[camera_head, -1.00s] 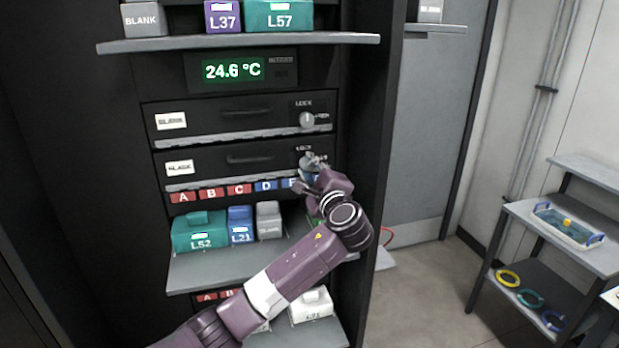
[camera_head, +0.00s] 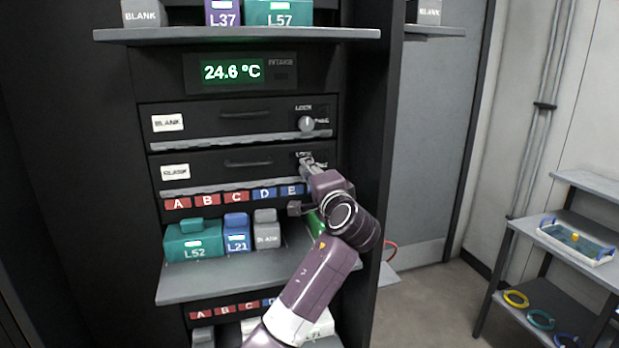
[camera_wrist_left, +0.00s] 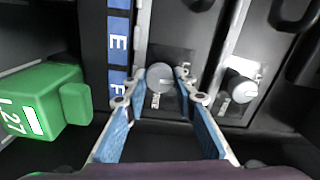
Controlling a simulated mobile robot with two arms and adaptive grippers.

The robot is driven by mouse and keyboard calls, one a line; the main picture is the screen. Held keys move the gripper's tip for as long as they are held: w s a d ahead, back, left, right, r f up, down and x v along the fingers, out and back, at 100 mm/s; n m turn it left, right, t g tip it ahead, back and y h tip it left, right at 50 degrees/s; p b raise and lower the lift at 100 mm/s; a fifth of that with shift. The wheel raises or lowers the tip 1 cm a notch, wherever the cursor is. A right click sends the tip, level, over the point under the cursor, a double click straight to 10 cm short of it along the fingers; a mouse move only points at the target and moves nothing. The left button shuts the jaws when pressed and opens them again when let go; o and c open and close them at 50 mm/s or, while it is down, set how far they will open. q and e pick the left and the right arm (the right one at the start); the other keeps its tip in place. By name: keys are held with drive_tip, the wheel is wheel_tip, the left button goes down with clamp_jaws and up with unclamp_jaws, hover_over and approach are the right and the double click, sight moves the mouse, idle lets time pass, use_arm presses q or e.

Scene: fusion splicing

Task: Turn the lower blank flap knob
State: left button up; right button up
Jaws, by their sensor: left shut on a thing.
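The lower blank flap (camera_head: 222,176) is a dark panel with a white BLANK label, shut in the rack. Its round grey knob (camera_wrist_left: 160,79) shows in the left wrist view between my left fingertips. In the head view this knob is mostly hidden by my left gripper (camera_head: 307,164). My left gripper, with blue-padded fingers, also shows in the left wrist view (camera_wrist_left: 160,88); it is shut on the knob, one fingertip on each side. My right gripper is in neither view.
The upper blank flap's knob (camera_head: 306,124) is just above; it also shows in the left wrist view (camera_wrist_left: 240,88). Below the lower flap are lettered labels (camera_head: 236,197) and a shelf (camera_head: 235,275) with a teal L52 block (camera_head: 193,241). A green L27 block (camera_wrist_left: 48,102) sits close to my gripper.

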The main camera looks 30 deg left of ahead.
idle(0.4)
use_arm(q)
drive_tip(key=o, duration=1.2)
drive_tip(key=shift+c, duration=0.2)
drive_tip(key=v, duration=1.2)
